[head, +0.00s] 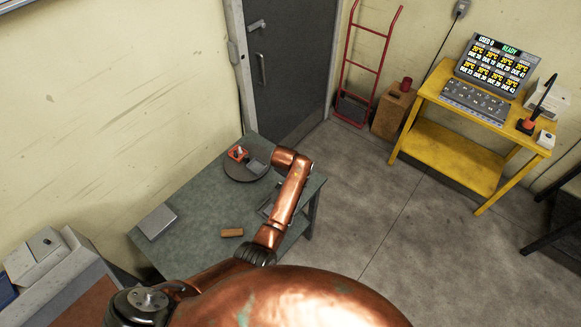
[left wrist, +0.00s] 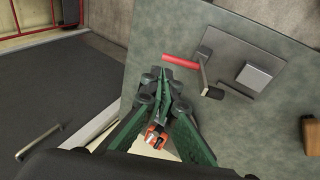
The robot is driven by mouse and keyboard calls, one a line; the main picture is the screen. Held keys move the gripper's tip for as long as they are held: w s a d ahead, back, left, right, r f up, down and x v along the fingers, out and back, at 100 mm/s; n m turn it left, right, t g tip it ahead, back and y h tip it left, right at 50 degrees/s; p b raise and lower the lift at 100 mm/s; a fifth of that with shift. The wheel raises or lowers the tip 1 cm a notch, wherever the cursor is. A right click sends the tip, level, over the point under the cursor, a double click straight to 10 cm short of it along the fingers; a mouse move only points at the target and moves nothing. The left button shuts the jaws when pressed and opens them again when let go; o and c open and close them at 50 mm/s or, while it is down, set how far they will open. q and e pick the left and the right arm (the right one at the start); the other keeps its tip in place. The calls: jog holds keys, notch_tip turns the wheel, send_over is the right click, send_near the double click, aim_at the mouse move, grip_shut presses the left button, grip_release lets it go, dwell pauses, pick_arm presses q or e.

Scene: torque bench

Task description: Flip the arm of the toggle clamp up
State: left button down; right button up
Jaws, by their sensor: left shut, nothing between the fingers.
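The toggle clamp (left wrist: 203,72) shows in the left wrist view on a grey plate on the bench. It has a red handle (left wrist: 181,62) pointing left, a metal arm and a black tip at its lower end. My left gripper (left wrist: 165,84) has dark green fingers, closed together with nothing between them. Its tips are just below the left end of the red handle; I cannot tell whether they touch it. In the head view my copper arm covers part of the bench, and I cannot make out the clamp or the fingers clearly. My right gripper is not in view.
A grey block (left wrist: 254,78) sits right of the clamp. Open floor lies beyond the bench edge.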

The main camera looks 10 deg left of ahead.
pick_arm(q)
jog(key=shift+v, duration=2.4)
jog(key=shift+w+d, duration=0.1)
jog(key=shift+w, duration=0.05)
